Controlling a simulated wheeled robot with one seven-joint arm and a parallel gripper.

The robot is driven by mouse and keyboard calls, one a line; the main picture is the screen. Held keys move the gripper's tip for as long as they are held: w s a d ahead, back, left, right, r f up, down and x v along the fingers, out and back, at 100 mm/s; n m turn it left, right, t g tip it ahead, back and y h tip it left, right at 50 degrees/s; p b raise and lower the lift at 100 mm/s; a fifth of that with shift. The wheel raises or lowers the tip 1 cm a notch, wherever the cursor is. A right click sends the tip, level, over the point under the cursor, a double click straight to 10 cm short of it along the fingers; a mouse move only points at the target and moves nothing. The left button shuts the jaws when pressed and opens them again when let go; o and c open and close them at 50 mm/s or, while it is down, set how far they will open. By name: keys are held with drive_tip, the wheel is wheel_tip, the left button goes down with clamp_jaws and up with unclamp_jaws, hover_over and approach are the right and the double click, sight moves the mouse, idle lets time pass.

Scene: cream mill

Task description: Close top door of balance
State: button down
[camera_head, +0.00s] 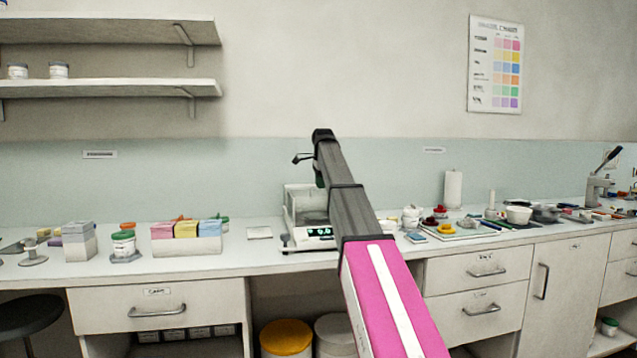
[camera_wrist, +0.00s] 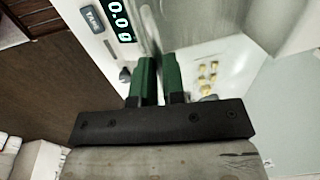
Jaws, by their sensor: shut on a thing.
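The balance (camera_head: 289,222) stands on the counter, a white box with clear panels and a lit green display; my arm hides its right part. In the wrist view its display (camera_wrist: 119,15) reads 0.0 g. My gripper (camera_wrist: 159,62) has two green fingers close together at the balance, with a thin clear edge running up from between them. They look shut on this edge, which seems to be the top door (camera_wrist: 151,35). In the head view the gripper (camera_head: 319,178) is over the balance, mostly behind my arm. How far the door is open I cannot tell.
A flat white card (camera_head: 259,233) lies left of the balance, beside a box of coloured packs (camera_head: 186,245). Right of it are small jars (camera_head: 411,216) and a tray with coloured items (camera_head: 460,232). Small brass-coloured pieces (camera_wrist: 208,78) show beside the fingers.

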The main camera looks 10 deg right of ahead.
drive_tip(key=shift+s, duration=0.25)
drive_tip(key=c, duration=1.2)
unclamp_jaws()
drive_tip(key=shift+r, duration=0.3)
wheel_tip(320, 180, up, 10)
drive_tip(key=s, duration=0.2)
drive_tip(key=shift+s, duration=0.15)
